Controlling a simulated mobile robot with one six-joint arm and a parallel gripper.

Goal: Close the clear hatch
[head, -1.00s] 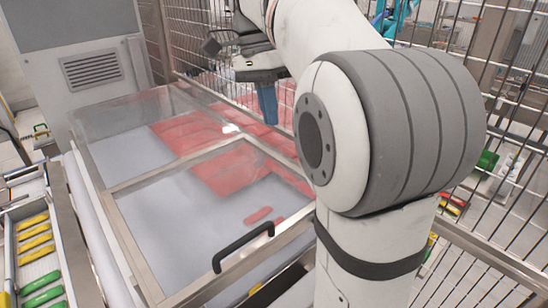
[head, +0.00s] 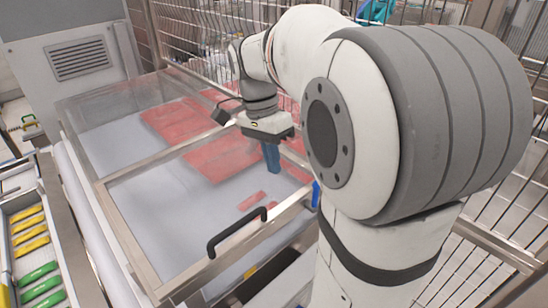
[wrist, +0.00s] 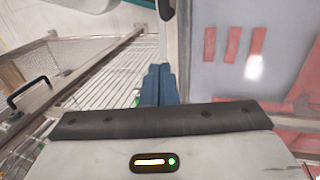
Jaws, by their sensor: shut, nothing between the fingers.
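The clear hatch (head: 155,219) is a see-through panel in a metal frame, with a black bar handle (head: 238,231) on its front edge. I cannot tell its exact tilt from the head view. In the wrist view, a framed clear panel (wrist: 82,64) with a black handle (wrist: 29,91) stands at the left. My gripper (head: 271,158) has blue fingers held together, empty, and appears over the right side of the hatch area, back from the handle. The fingers also show in the wrist view (wrist: 157,85). I see no contact with the handle.
Red pieces (head: 178,121) lie on a pale surface under the clear cover. A wire fence (head: 212,38) runs behind, and a grey cabinet (head: 75,60) stands back left. A rack of yellow and green pieces (head: 34,246) is at the left. A small blue part (head: 316,194) is near the frame's right corner.

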